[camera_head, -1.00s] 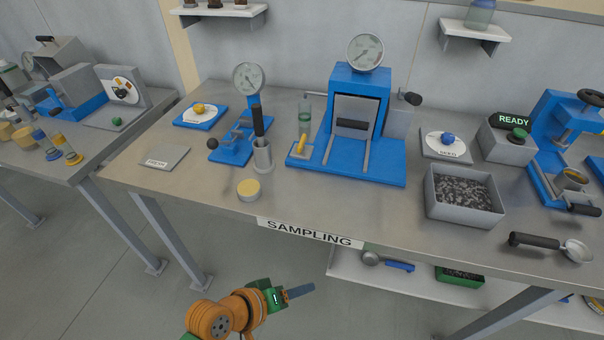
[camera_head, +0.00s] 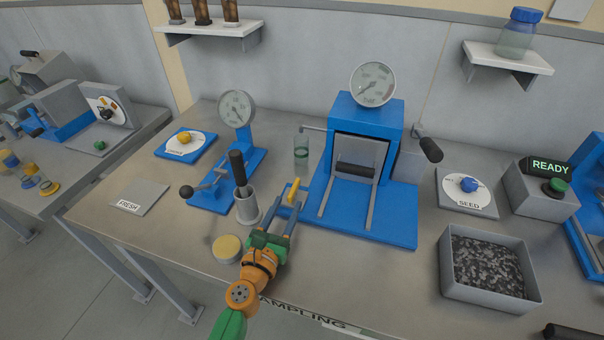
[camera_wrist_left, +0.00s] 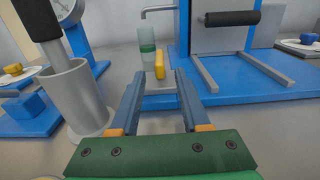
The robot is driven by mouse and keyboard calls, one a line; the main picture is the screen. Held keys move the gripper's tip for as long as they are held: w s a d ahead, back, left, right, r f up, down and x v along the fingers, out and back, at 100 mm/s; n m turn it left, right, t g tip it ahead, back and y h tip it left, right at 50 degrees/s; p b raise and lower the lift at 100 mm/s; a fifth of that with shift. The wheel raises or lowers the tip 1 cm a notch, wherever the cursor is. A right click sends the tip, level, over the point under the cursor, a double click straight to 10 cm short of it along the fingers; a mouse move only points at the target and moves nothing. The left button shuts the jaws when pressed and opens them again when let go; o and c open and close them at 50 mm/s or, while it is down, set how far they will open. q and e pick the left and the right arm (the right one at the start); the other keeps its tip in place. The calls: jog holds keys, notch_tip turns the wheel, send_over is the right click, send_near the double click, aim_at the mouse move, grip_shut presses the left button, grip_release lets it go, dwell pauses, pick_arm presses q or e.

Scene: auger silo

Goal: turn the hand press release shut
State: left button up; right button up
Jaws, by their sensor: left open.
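The blue hand press (camera_head: 360,125) with a round gauge on top stands in the middle of the bench. A yellow handle (camera_head: 294,191), which looks like its release, is at the left front corner of its base. My left gripper (camera_head: 285,212) is open just in front of the yellow handle. In the left wrist view the yellow handle (camera_wrist_left: 160,64) shows between and just beyond my open fingertips (camera_wrist_left: 157,80), with no contact visible. What lies under the handle is partly hidden. My right gripper is not in view.
A grey cup (camera_head: 247,207) with a black-handled tool stands close left of my gripper. A clear bottle (camera_head: 301,150) is behind the handle. A yellow-topped round pot (camera_head: 227,248) is at the front edge. A grey tray of dark grains (camera_head: 450,280) is at the right.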

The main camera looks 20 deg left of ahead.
aim_at(298, 180)
pick_arm(q)
jog(key=shift+w+r, duration=0.2)
jog(key=shift+w, duration=0.05)
jog(key=w, duration=0.5)
jog(key=shift+w+d+b, duration=0.1)
jog(key=shift+w+b, duration=0.2)
jog(key=shift+b, duration=0.1)
jog(key=shift+s, duration=0.1)
jog(key=shift+s+r, duration=0.1)
grip_shut()
